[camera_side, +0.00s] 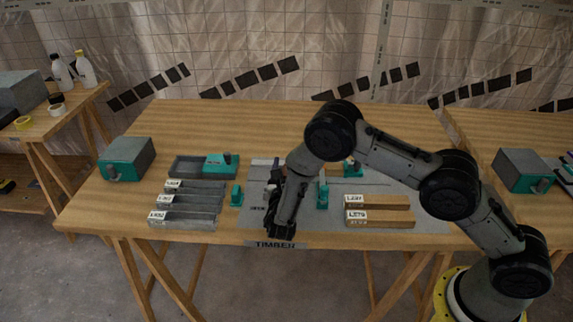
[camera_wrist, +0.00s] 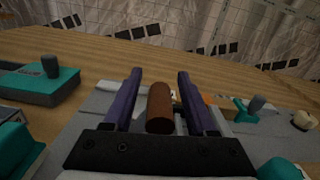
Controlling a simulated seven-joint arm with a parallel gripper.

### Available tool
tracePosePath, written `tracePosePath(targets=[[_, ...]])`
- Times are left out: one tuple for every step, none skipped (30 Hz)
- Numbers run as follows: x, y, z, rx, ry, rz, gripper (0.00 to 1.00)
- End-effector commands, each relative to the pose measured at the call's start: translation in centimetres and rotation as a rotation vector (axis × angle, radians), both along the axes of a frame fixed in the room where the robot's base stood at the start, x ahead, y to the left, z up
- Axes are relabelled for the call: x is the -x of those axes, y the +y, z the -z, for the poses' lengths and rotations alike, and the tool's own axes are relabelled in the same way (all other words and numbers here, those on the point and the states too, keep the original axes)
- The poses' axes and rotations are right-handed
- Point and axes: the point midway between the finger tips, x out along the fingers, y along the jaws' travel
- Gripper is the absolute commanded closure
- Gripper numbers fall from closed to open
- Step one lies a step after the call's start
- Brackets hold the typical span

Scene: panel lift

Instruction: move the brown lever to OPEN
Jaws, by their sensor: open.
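The brown lever (camera_wrist: 160,108) is a rounded brown grip, seen in the wrist view standing between the two dark fingers of my gripper (camera_wrist: 159,90). The fingers are open, one on each side of the lever, with a visible gap on both sides. In the side view my gripper (camera_side: 281,205) reaches down over the grey panel (camera_side: 400,190) near the front middle of the table. My wrist hides the lever there. I cannot read an OPEN mark in either view.
Wooden bars (camera_side: 380,215) lie to the right and grey metal bars (camera_side: 187,207) to the left. Small teal fixtures (camera_side: 322,193) stand near my gripper. A grey tray with a teal block (camera_side: 220,165) sits behind left. The table's back (camera_side: 230,120) is clear.

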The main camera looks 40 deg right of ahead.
Motion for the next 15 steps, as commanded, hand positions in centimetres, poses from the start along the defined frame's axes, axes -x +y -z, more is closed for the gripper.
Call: tracePosePath(targets=[[-0.01,0.0,0.0,0.0,0.0,0.0,0.43],[-0.01,0.01,0.0,0.0,0.0,0.0,0.43],[-0.01,0.01,0.0,0.0,0.0,0.0,0.43],[0.0,0.01,0.0,0.0,0.0,0.0,0.43],[0.0,0.01,0.0,0.0,0.0,0.0,0.47],[0.0,0.01,0.0,0.0,0.0,0.0,0.54],[0.01,0.01,0.0,0.0,0.0,0.0,0.59],[0.01,0.01,0.0,0.0,0.0,0.0,0.65],[0.01,0.01,0.0,0.0,0.0,0.0,0.72],[0.01,0.01,0.0,0.0,0.0,0.0,0.77],[0.03,0.01,0.0,0.0,0.0,0.0,0.83],[0.04,0.01,0.01,0.0,0.0,0.001,0.9],[0.05,-0.01,0.02,0.001,0.001,0.001,0.95],[0.06,-0.02,0.02,0.0,0.001,0.001,1.0],[0.07,-0.03,0.04,0.0,0.001,0.001,1.0]])
